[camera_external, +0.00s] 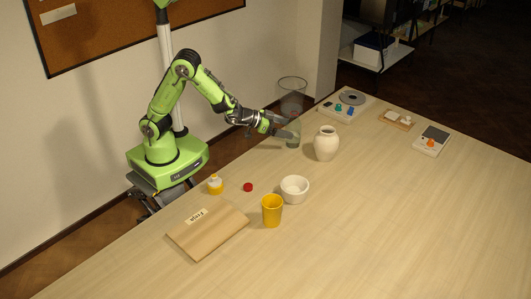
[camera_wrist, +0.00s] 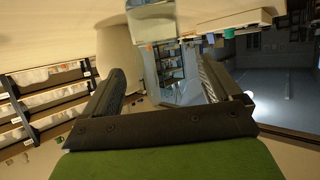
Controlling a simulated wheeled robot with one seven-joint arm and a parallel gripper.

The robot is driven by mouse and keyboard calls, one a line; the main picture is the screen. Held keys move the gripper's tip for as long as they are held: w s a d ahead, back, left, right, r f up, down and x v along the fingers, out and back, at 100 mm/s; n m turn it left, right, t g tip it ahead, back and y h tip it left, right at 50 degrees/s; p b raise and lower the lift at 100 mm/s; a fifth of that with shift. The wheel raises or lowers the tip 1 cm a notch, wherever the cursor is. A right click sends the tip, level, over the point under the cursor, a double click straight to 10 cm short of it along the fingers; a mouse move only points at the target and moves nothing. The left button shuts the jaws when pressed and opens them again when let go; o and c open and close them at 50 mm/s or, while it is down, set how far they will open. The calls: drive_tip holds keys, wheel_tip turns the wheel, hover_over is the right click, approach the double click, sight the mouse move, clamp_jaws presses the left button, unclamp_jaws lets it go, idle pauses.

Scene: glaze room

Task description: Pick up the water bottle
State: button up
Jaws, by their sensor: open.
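In the wrist view my gripper (camera_wrist: 162,70) is open, and a see-through shape (camera_wrist: 150,22) shows at the top between and beyond the fingertips. Its full outline is unclear there.
A cream vase (camera_external: 326,146) stands close to the right of the vessel. Devices (camera_external: 431,144) sit behind. The table's right front is clear.

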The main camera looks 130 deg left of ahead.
sight(298, 130)
drive_tip(key=x, duration=0.6)
drive_tip(key=shift+r, duration=0.1)
drive_tip(key=shift+c, duration=0.7)
drive_tip(key=c, duration=1.1)
drive_tip(key=shift+o, duration=0.2)
drive_tip(key=shift+r, duration=0.1)
